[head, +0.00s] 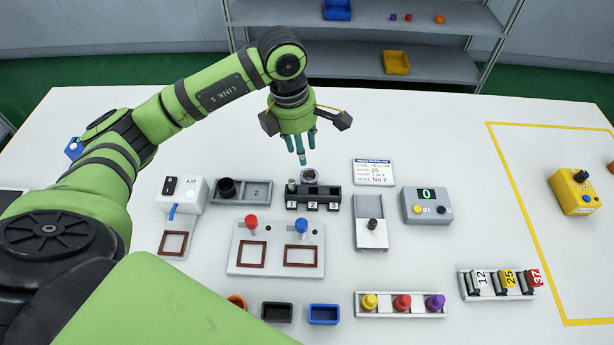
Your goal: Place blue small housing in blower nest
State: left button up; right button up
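The blue small housing (323,314) looks like the open blue box at the front of the table, right of a black box. The blower nest (173,244) appears as a red-brown square frame below a white box marked AIR (185,195), with a blue nozzle between them. My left gripper (302,152) points down above the middle of the table, behind the numbered black holder. Its teal fingers look spread, with nothing seen held. It is well behind the blue housing. My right gripper is out of view.
A black box (277,312) and a partly hidden orange housing (237,301) stand left of the blue one. A plate with two red-brown frames (276,262) and red and blue knobs lies behind. A round cup (309,175) is below my gripper. My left arm covers the table's left side.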

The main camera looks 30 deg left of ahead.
aim_at(309, 176)
pick_arm(q)
jog(key=shift+n, duration=0.4)
jog(key=f+p, duration=0.1)
jog(key=f, duration=0.1)
jog(key=f+p, duration=0.1)
jog(key=f, duration=0.1)
jog(key=w+d+f+p, duration=0.1)
jog(key=f, duration=0.1)
jog(key=shift+f, duration=0.6)
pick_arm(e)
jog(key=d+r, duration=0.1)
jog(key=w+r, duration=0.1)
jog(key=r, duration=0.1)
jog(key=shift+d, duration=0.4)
pick_arm(q)
jog(key=shift+c, duration=0.4)
jog(key=c, duration=0.6)
grip_shut()
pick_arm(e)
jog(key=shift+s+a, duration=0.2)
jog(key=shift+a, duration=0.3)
